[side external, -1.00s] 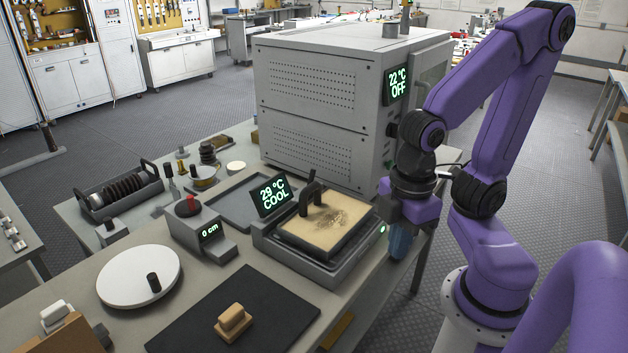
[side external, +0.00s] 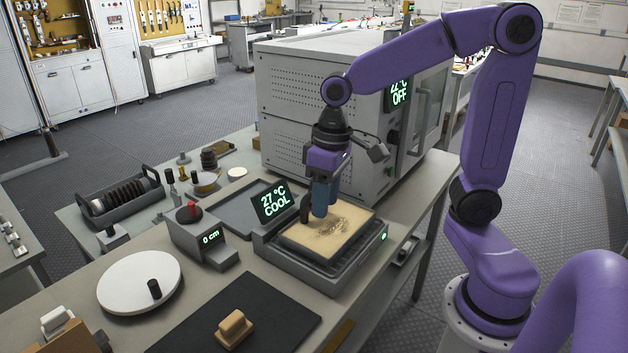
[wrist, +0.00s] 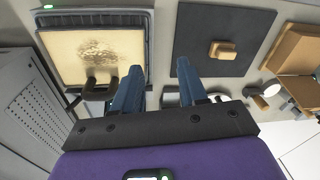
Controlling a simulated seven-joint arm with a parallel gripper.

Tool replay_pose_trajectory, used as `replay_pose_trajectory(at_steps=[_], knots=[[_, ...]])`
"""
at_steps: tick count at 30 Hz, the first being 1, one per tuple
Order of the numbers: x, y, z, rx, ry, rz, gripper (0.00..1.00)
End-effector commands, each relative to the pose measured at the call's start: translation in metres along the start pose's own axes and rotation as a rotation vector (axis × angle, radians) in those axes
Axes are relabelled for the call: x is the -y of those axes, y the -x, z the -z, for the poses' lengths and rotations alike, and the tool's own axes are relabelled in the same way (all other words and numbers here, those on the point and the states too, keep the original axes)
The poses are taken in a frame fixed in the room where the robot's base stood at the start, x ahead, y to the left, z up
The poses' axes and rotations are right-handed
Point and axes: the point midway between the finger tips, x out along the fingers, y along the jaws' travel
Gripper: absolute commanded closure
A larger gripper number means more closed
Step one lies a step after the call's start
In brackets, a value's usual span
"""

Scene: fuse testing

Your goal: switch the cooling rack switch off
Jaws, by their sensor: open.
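The cooling rack (side external: 335,280) is a grey box on the bench. Its display (side external: 273,203) reads 27 °C COOL. A green light (side external: 383,237) glows on the rack's right front side, and also shows in the wrist view's top left corner (wrist: 48,7). A tan board (side external: 345,232) with a dark scorched patch and a dark handle (side external: 305,208) lies on the rack. My gripper (side external: 322,213) hangs over the board's back part, close to the handle. In the wrist view my gripper (wrist: 158,72) has its blue fingers apart, with nothing between them.
A large grey oven (side external: 300,100) stands behind the rack, its display (side external: 399,94) partly covered by my arm. A small box reading 0 cm (side external: 205,245), a white disc (side external: 130,280) and a black mat (side external: 190,330) with a tan block (side external: 233,328) lie left and front.

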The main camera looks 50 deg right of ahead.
Motion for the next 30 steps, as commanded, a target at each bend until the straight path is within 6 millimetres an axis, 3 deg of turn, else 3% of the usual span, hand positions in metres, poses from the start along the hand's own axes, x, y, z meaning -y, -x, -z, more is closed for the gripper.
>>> replay_pose_trajectory(at_steps=[6, 13, 21, 25, 30], knots=[[-0.059, 0.013, 0.057, -0.033, -0.364, 0.021, 0.58], [-0.141, 0.027, 0.097, -0.074, -0.736, 0.046, 0.58], [-0.24, 0.041, 0.109, -0.125, -1.11, 0.075, 0.58], [-0.267, 0.044, 0.106, -0.14, -1.207, 0.083, 0.58], [-0.278, 0.042, 0.105, -0.144, -1.247, 0.087, 0.58]])
